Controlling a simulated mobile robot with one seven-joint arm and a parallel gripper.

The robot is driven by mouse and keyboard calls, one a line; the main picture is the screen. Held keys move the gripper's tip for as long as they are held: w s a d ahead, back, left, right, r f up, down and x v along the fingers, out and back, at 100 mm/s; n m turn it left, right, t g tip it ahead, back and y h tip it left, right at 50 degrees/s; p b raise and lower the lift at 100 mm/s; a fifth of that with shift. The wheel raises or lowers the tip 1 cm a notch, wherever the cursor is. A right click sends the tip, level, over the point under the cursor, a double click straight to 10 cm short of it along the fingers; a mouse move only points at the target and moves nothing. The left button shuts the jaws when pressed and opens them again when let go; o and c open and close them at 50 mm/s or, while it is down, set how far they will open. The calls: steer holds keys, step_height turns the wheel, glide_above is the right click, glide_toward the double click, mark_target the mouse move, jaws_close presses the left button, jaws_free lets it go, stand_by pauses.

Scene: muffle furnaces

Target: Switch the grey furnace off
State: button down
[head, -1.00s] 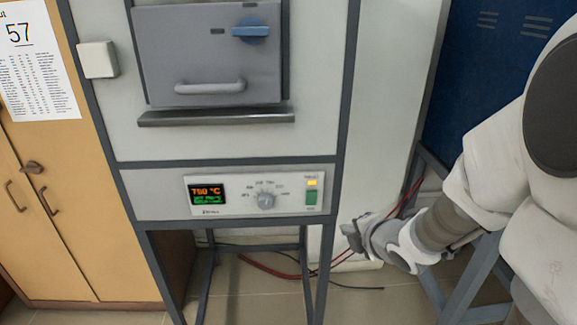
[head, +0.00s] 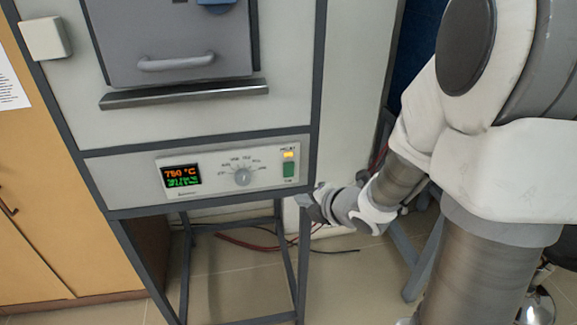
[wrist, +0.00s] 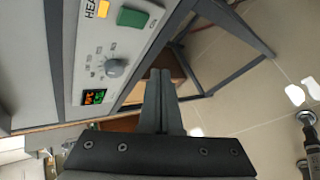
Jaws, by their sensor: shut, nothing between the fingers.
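The grey furnace (head: 200,115) stands ahead, its door closed. Its control panel has a display (head: 182,176) reading 750 °C, a round knob (head: 243,176), a lit orange lamp (head: 289,154) and a green switch (head: 289,170) below the lamp. In the wrist view, the green switch (wrist: 132,17), lamp (wrist: 104,8), knob (wrist: 115,68) and display (wrist: 93,97) show to the upper left of the fingers. My gripper (head: 303,200) is shut and empty, just below the panel's right end; its closed fingers (wrist: 160,74) point forward in the wrist view.
The furnace stands on a dark metal frame (head: 184,270) with open legs. Red and black cables (head: 250,243) lie on the floor behind it. A yellow-brown cabinet (head: 25,230) is at the left. A white box (head: 44,38) is fixed at the furnace's upper left.

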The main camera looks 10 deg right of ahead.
steer(key=p, duration=0.2)
glide_toward(287, 171)
steer(key=shift+s+f+x, duration=0.15)
steer(key=shift+f+x, duration=0.05)
steer(key=shift+x, duration=1.05)
steer(key=shift+s+f+x, duration=0.15)
steer(key=shift+x, duration=1.1)
steer(key=shift+w+a, duration=0.15)
steer(key=shift+w, duration=0.05)
steer(key=shift+w+r, duration=0.1)
steer(key=shift+w, duration=0.1)
steer(key=shift+w, duration=0.35)
stand_by(0.3)
steer(key=shift+s, duration=0.1)
steer(key=shift+s+b, duration=0.5)
steer(key=shift+s, duration=0.2)
steer(key=s, duration=0.1)
steer(key=s+b, duration=0.1)
steer(key=s, duration=0.3)
steer(key=shift+f+b, duration=0.35)
steer(key=shift+b, duration=0.05)
